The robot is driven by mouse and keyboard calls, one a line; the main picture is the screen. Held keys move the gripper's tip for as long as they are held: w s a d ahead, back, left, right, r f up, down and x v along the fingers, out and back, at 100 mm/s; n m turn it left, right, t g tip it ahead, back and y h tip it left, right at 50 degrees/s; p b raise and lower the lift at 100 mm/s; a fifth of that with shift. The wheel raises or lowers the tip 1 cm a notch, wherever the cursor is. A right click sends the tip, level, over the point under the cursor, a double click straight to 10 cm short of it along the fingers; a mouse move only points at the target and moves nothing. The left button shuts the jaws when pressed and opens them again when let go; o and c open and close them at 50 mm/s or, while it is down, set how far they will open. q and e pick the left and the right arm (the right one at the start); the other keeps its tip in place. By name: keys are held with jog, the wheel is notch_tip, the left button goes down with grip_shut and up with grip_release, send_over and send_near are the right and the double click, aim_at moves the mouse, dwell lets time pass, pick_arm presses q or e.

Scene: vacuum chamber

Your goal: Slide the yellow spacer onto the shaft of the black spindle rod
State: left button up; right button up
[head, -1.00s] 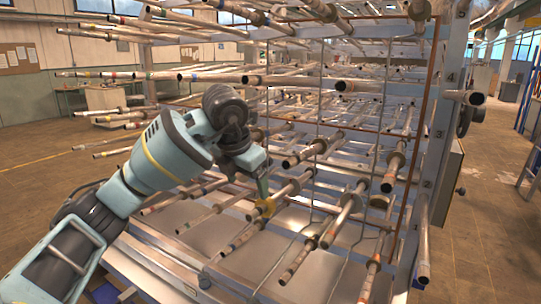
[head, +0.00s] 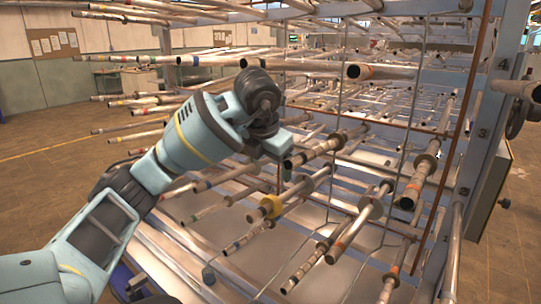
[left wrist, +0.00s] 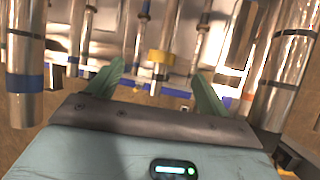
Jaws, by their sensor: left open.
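The yellow spacer (head: 271,206) is a small ring around one of the slanting metal rods, back from its banded free end. My left gripper (head: 281,180) is close above and behind it in the head view, partly hidden by its own wrist. In the left wrist view, the yellow spacer (left wrist: 160,57) shows on a rod between and beyond the two green fingers of my left gripper (left wrist: 155,88). The fingers are spread and empty. I cannot tell which rod is the black spindle rod; several carry coloured bands. My right gripper is not in view.
Rows of metal rods stick out from the blue-grey rack (head: 500,130), close around my left arm. A thick rod (left wrist: 25,75) with black and blue bands stands near the left finger. Thin wires hang among the rods. Open floor (head: 50,160) lies at left.

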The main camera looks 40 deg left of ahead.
aim_at(294, 189)
pick_arm(q)
notch_tip(294, 189, down, 6)
jog(key=shift+f, duration=0.1)
jog(key=x, duration=0.6)
jog(key=shift+w, duration=0.1)
jog(key=shift+w+a+f, duration=0.2)
jog(key=shift+f, duration=0.35)
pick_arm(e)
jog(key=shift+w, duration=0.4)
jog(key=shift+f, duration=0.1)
